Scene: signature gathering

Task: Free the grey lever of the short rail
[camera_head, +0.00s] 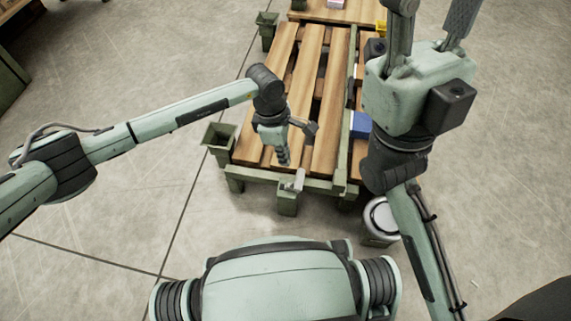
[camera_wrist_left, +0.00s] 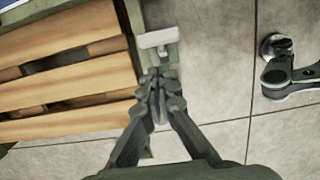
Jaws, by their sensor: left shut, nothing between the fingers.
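The short rail (camera_head: 320,184) is the green near end of the wooden pallet-like platform. The pale grey lever (camera_head: 299,180) sits on this rail near its middle. In the left wrist view the lever (camera_wrist_left: 158,38) is a light bar across the green rail, just beyond the fingertips. My left gripper (camera_head: 284,160) points down above the near end of the boards, beside the lever. In its wrist view the fingers (camera_wrist_left: 158,80) are together and empty, and I cannot tell whether they touch the lever. My right gripper (camera_head: 432,8) is raised at the upper right with its fingers apart.
Wooden slats (camera_head: 290,75) form the platform top. A green corner socket (camera_head: 220,138) stands at its near left corner. A blue box (camera_head: 360,126) lies on the right part. A round metal container (camera_head: 381,220) stands on the floor at right.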

